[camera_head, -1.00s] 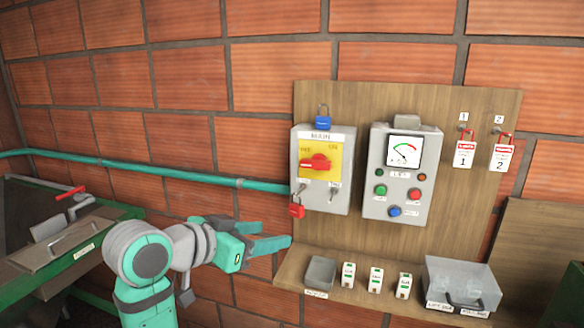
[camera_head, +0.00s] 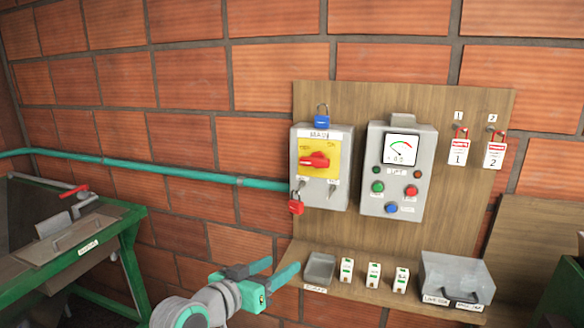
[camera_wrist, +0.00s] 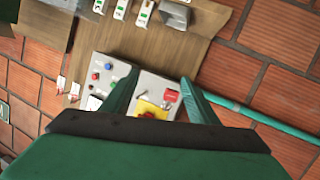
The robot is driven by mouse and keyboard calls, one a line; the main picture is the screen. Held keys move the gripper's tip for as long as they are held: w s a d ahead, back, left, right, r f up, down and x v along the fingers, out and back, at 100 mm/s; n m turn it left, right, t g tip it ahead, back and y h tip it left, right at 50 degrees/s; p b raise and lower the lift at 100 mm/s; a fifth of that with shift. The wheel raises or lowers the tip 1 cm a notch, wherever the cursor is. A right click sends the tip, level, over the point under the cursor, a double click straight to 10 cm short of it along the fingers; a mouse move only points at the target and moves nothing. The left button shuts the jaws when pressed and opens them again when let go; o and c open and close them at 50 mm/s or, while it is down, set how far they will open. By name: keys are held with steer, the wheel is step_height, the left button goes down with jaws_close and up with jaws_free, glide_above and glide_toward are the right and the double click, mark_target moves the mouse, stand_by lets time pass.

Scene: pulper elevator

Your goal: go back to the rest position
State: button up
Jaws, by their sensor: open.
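My gripper (camera_head: 268,276) is low in the head view, left of the small grey tray on the shelf. Its two teal fingers are apart with nothing between them. In the wrist view the fingers of my gripper (camera_wrist: 158,97) spread in front of the wall panel, apart from it. The main switch box (camera_head: 321,168) has a red handle (camera_head: 314,160) on a yellow plate. A blue padlock (camera_head: 322,120) is at its top and a red padlock (camera_head: 296,206) hangs at its lower left.
A meter box (camera_head: 398,172) with buttons is on the wooden board (camera_head: 455,110). Two tags (camera_head: 458,151) hang at right. A green-framed bench (camera_head: 133,240) stands left. A teal pipe (camera_head: 130,168) crosses the wall.

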steer(key=s+d+f+n+t+y, duration=0.1)
steer(key=s+f+n+y, duration=0.2)
steer(key=f, duration=0.9)
steer(key=s+d+f+n+t+y, duration=0.2)
steer(key=s+f+n, duration=0.25)
steer(key=f, duration=0.75)
steer(key=s+f+y, duration=0.3)
steer(key=s+f, duration=0.6)
steer(key=s, duration=0.5)
steer(key=s+r+m, duration=0.3)
steer(key=s, duration=2.1)
steer(key=shift+d+r+y, duration=0.15)
steer(key=shift+d+y, duration=0.25)
steer(key=shift+w, duration=0.1)
